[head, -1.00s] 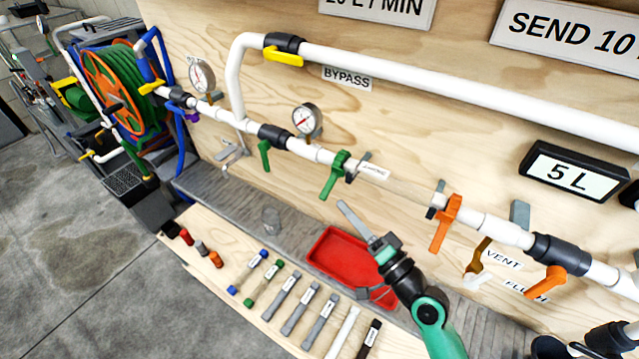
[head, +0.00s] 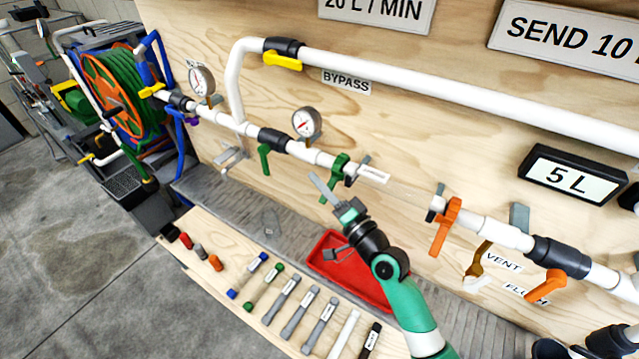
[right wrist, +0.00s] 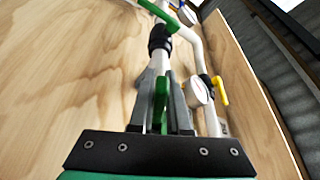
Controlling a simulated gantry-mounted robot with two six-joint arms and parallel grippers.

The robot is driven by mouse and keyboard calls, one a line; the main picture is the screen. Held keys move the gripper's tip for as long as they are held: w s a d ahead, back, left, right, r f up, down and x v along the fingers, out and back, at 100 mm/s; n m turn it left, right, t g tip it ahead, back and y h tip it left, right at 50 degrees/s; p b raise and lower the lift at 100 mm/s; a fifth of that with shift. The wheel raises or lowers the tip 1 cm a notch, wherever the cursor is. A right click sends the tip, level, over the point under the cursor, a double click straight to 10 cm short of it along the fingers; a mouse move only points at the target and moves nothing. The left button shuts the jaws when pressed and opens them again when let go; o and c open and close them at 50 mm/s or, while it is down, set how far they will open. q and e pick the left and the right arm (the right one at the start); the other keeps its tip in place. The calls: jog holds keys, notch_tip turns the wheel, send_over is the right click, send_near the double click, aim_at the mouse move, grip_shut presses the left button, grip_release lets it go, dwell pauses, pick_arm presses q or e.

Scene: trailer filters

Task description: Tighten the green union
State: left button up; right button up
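The green union (head: 338,171) sits on the white pipe in the middle of the panel, with its winged handle pointing down. My right gripper (head: 318,184) is just in front of and below it in the head view, fingers pointing up towards the pipe. In the right wrist view the green handle (right wrist: 160,101) appears between the two grey fingers of my right gripper (right wrist: 164,98). The fingers stand apart; I cannot tell whether either touches the handle. The handle's lower end is partly hidden by the gripper in the head view. My left gripper is not in view.
A green-handled valve (head: 264,158) and a gauge (head: 307,123) are left of the union. An orange union (head: 445,226) is to the right. A red tray (head: 322,263) lies below, beside several filter cartridges (head: 284,299). The bypass pipe (head: 450,85) runs above.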

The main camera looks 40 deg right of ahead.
grip_shut()
dwell(1.1)
